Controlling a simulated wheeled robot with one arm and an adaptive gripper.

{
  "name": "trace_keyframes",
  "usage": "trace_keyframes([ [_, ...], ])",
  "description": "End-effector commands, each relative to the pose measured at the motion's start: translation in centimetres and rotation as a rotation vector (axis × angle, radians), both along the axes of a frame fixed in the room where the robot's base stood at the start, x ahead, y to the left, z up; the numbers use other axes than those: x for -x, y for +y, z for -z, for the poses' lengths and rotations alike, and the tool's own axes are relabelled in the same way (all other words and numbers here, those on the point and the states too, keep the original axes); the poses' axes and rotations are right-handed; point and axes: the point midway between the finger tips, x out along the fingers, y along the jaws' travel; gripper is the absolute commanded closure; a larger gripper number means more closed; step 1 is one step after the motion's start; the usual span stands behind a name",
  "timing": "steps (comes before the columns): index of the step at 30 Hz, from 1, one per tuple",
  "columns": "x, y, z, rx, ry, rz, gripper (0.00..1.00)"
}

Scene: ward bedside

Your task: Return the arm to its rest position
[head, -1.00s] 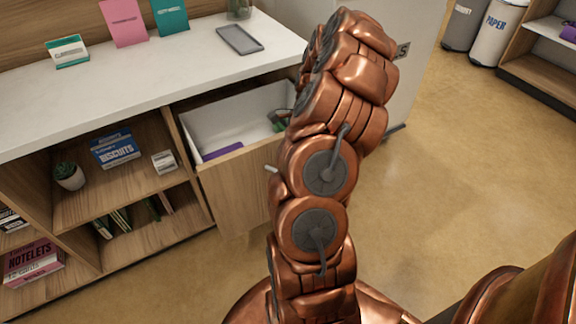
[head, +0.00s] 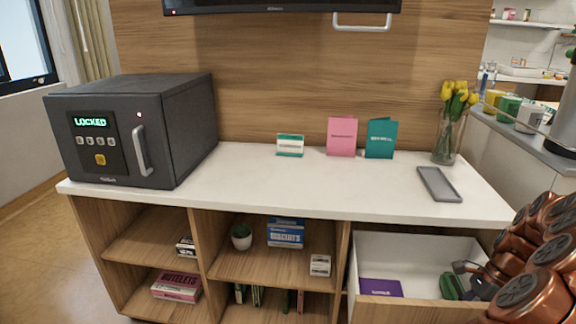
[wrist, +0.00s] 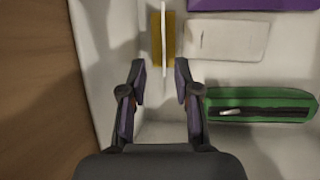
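My arm (head: 535,265) is copper-coloured and reaches in from the right edge of the head view to the open drawer (head: 395,245). In the wrist view my gripper (wrist: 160,78) points down into the white drawer. Its two dark fingers with purple pads stand apart, with nothing held between them. A thin white upright edge with a yellow block (wrist: 170,50) lies just ahead of the fingertips. A green case (wrist: 262,104) lies right of the fingers, and a white flat item (wrist: 228,40) is ahead of it.
A purple item (head: 380,287) lies in the drawer. The white counter (head: 260,185) above holds a locked safe (head: 135,130), small cards (head: 341,137), a grey tray (head: 438,184) and a vase of yellow tulips (head: 447,135).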

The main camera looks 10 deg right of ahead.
Motion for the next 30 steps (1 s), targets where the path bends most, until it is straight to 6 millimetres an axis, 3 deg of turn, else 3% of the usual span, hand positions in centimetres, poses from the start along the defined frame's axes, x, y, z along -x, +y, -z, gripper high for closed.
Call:
trace_keyframes([
  [5, -1.4, 2.7, -4.0, 0.009, -0.038, -0.117, 0.69],
  [10, -2.9, 8.5, -10.7, 0.023, -0.105, -0.357, 0.69],
  [15, -3.1, 14.3, -16.7, 0.04, -0.167, -0.604, 0.69],
  [22, -1.1, 21.4, -23.8, 0.058, -0.227, -0.919, 0.69],
  [30, 3.3, 27.8, -30.8, 0.077, -0.271, -1.258, 0.69],
])
